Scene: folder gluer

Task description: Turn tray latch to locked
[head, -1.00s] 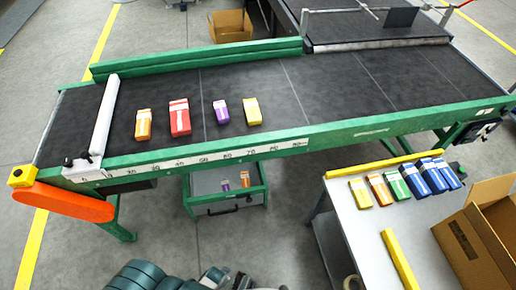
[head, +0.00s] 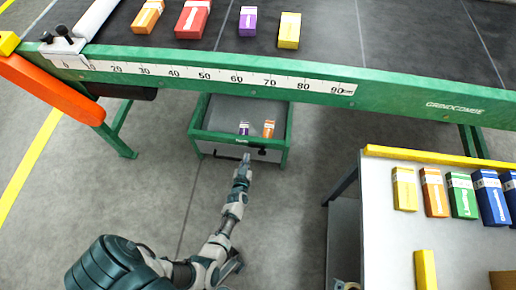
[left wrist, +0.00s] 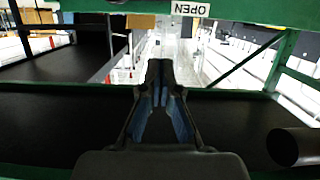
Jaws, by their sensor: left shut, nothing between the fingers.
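The tray (head: 205,140) is a grey drawer in a green frame under the conveyor, with a small purple box and a small orange box inside. A dark latch (head: 262,152) sits on its front edge, right of centre. My left gripper (head: 245,158) is shut and empty, at the tray front just left of the latch; I cannot tell whether they touch. A dark cylinder (left wrist: 292,147) at the right may be the latch.
The conveyor's green rail (head: 390,100) with a ruler runs above the tray. Several coloured boxes lie on the belt. A white table (head: 385,240) with more boxes and yellow strips stands at the right. The floor left of the tray is clear.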

